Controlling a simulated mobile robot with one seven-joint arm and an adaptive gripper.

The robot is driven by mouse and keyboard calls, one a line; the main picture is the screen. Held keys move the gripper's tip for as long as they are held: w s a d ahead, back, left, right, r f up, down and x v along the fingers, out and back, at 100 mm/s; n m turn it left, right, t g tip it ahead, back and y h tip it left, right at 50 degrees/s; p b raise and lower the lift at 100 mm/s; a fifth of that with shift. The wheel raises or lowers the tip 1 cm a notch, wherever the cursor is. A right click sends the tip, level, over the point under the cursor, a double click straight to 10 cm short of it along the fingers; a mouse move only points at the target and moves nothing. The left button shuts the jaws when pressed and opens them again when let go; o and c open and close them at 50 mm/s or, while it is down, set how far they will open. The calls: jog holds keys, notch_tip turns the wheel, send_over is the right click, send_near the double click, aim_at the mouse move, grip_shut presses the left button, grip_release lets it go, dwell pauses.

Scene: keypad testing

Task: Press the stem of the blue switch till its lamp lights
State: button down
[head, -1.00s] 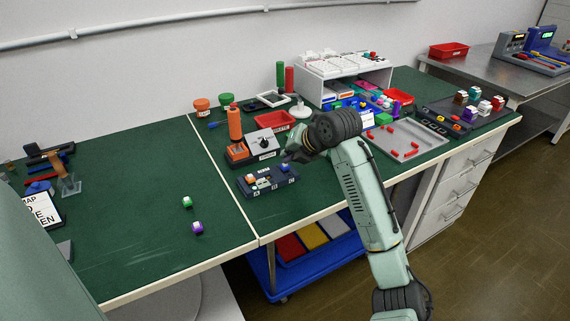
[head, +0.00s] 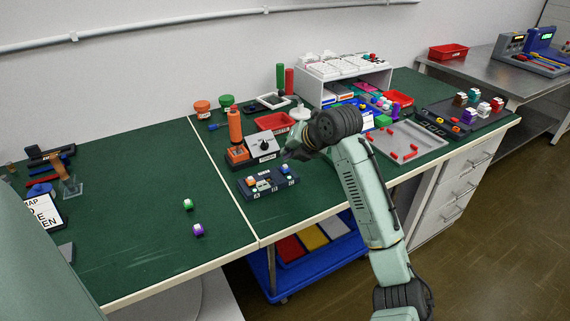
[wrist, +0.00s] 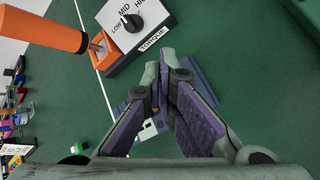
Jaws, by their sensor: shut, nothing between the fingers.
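A dark blue-grey switch block (head: 268,187) lies on the green bench near its front edge. It bears an orange-and-white switch at its left and a small blue switch (head: 285,168) at its right end. My gripper (head: 290,155) is just above and behind the block's right end in the head view. In the wrist view my gripper (wrist: 158,65) has its fingertips together and empty, over the block (wrist: 205,80). The fingers hide most of the block and the blue switch there. I cannot tell whether the tips touch the stem, or whether a lamp is lit.
A torque dial box (head: 263,147) and an orange-handled tool (head: 235,125) stand close behind the block. A red tray (head: 275,122) is farther back.

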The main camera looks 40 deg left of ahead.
aim_at(288, 167)
jog(key=shift+r, duration=0.1)
notch_tip(288, 167, up, 5)
jog(key=p, duration=0.3)
dwell(0.4)
dwell(0.6)
